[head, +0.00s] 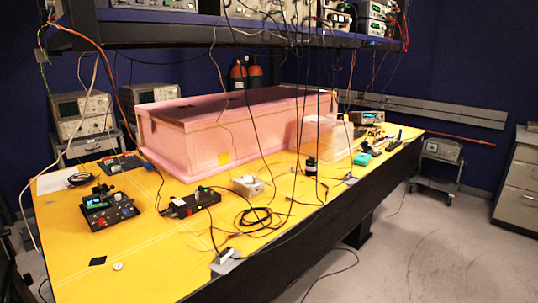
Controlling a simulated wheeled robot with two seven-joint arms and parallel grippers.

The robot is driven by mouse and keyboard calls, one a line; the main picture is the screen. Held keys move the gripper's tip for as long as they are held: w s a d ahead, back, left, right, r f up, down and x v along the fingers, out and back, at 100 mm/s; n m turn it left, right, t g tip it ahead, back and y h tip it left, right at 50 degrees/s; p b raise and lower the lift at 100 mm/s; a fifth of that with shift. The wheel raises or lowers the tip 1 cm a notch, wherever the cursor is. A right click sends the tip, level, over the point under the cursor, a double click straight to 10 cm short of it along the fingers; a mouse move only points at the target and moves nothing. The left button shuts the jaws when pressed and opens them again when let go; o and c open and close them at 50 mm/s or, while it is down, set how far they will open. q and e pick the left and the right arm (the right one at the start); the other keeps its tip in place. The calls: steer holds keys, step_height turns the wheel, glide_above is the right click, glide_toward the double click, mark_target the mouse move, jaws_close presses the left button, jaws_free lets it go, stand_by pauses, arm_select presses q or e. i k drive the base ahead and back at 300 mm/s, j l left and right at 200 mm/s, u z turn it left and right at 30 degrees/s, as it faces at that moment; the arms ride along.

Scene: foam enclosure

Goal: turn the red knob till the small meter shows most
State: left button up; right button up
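A black control box (108,214) sits on the yellow tabletop at the front left. A small lit green display (95,202), which looks like the small meter, is on its upper left; its reading is too small to make out. Small reddish knobs show on the box's face, too small to tell which is the red knob or how it is turned. Neither of my grippers is in view.
A long pink foam enclosure (205,130) fills the back of the yellow table (150,270). A black box (190,204), a white device (247,186) and loose black cables lie right of the control box. Cables hang from the shelf above. The front left tabletop is mostly clear.

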mark_target(101, 220)
steer(key=i+u, duration=0.1)
steer(key=u, duration=0.7)
